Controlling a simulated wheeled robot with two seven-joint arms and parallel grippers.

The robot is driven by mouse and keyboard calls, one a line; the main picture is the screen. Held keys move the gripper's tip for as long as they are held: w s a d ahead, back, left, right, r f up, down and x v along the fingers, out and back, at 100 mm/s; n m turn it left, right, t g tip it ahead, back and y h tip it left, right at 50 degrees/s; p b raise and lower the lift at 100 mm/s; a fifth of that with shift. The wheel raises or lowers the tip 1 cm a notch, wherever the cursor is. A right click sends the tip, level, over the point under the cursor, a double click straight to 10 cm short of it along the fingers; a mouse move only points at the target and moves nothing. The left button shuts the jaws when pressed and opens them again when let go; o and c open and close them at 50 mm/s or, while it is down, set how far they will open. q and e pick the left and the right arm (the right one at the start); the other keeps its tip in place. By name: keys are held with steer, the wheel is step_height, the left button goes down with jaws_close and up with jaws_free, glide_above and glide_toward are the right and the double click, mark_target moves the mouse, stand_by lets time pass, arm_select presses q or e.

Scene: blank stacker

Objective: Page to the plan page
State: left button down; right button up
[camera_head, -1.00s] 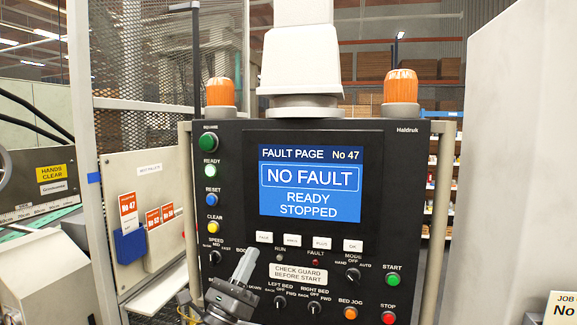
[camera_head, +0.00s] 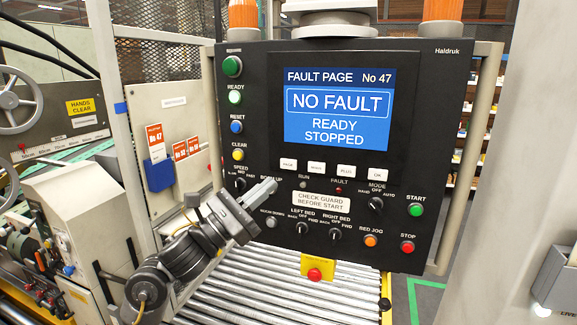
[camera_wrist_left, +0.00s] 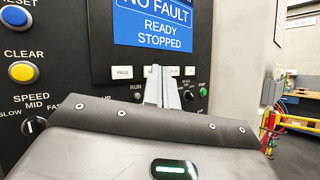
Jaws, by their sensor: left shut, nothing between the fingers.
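The black control panel (camera_head: 440,130) carries a blue screen (camera_head: 338,110) reading "FAULT PAGE No 47, NO FAULT, READY STOPPED". Below the screen is a row of small white buttons; the leftmost, the PAGE button (camera_head: 288,164), also shows in the left wrist view (camera_wrist_left: 122,72). My left gripper (camera_head: 270,184) is shut and empty, its fingertips just below and left of the PAGE button in the head view. In the left wrist view its fingers (camera_wrist_left: 160,82) cover part of the button row, right of PAGE. I cannot tell whether they touch the panel. My right gripper is not in view.
Knobs and a CHECK GUARD plate (camera_head: 323,199) sit below the button row. Green START (camera_head: 416,209) and red STOP (camera_head: 407,247) buttons are at lower right. A yellow box with a red button (camera_head: 315,274) hangs below, above a roller bed (camera_head: 280,300). Mesh guarding stands left.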

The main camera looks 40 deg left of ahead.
mark_target(280, 172)
arm_select(q)
steer(key=shift+w, duration=0.1)
steer(key=shift+w+a+b, duration=0.1)
steer(key=shift+w+a, duration=0.4)
steer(key=shift+w, duration=0.85)
steer(key=shift+w+a+b, duration=0.15)
steer(key=shift+w+a, duration=0.3)
steer(key=shift+w, duration=0.95)
steer(key=shift+w+a+b, duration=0.1)
steer(key=shift+w+a, duration=0.4)
steer(key=shift+w, duration=0.85)
steer(key=shift+w+a+b, duration=0.15)
steer(key=shift+w+b, duration=0.25)
steer(key=shift+b, duration=0.15)
